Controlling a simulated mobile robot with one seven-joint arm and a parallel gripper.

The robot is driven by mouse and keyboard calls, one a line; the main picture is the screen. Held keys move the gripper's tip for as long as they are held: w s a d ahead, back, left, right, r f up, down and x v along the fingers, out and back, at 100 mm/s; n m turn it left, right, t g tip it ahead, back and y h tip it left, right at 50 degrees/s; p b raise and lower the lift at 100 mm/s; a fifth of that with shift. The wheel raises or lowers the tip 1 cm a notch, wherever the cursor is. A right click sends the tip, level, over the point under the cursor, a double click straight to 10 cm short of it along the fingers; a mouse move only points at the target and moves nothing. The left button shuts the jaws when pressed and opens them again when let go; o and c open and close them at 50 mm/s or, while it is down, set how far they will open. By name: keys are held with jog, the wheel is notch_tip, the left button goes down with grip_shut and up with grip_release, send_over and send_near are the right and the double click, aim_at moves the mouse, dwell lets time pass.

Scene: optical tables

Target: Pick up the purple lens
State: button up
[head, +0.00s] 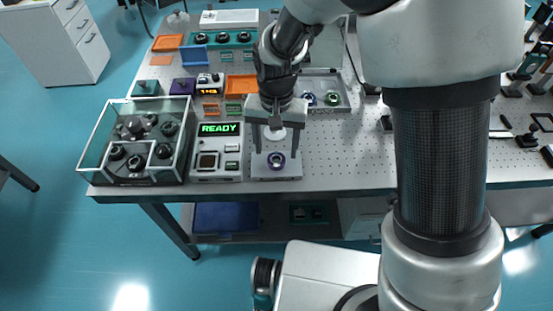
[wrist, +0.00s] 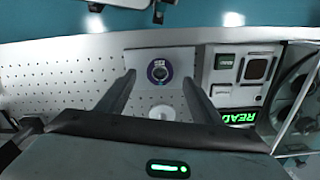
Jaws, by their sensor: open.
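The purple lens (head: 276,160) is a small dark-centred ring with a purple rim. It lies on the front part of a pale rectangular plate (head: 262,174) near the table's front edge. In the wrist view the purple lens (wrist: 159,71) shows unobstructed between the finger tips, near the top. My gripper (head: 276,150) is open and points down over the plate, with a finger on either side of the lens in the picture. I cannot tell the exact height of the tips above the plate.
A device reading READY (head: 219,129) stands just left of the plate. Left of it is a glass-walled box (head: 90,140) with dark knobs. A tray (head: 345,88) behind holds a green-rimmed (head: 333,98) and a bluish lens (head: 311,99). Perforated tabletop (head: 345,150) to the right is clear.

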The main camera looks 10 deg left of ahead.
aim_at(276, 159)
notch_tip(276, 159, down, 4)
jog(key=shift+w+r, duration=0.1)
jog(key=c, duration=1.2)
